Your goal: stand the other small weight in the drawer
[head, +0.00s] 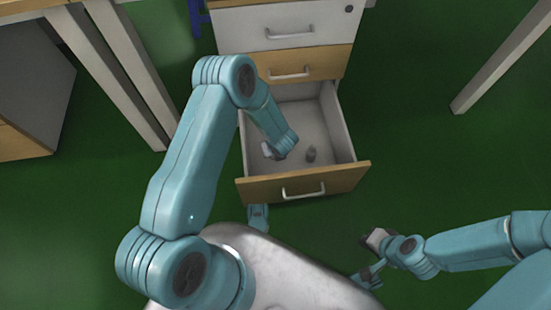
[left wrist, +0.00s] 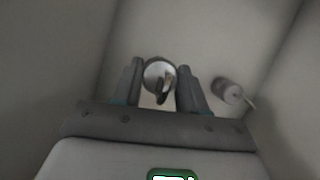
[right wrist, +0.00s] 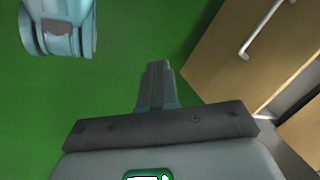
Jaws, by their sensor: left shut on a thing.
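The open drawer (head: 324,120) has a pale inside and a wooden front. One small grey weight (head: 311,154) is on the drawer floor and looks upright; it also shows in the left wrist view (left wrist: 228,90), to the right of my fingers. My left gripper (head: 268,150) reaches down into the drawer at its left side. In the left wrist view its fingers (left wrist: 160,82) are shut on another small round metal weight (left wrist: 158,70). Whether that weight touches the floor is unclear. My right gripper (right wrist: 157,80) is shut and empty, outside the drawer.
The cabinet (head: 285,30) has closed drawers above the open one. The drawer walls stand close around my left gripper. Table legs (head: 120,70) are at the left and another leg (head: 500,65) at the right. Green floor (head: 430,150) is clear right of the drawer.

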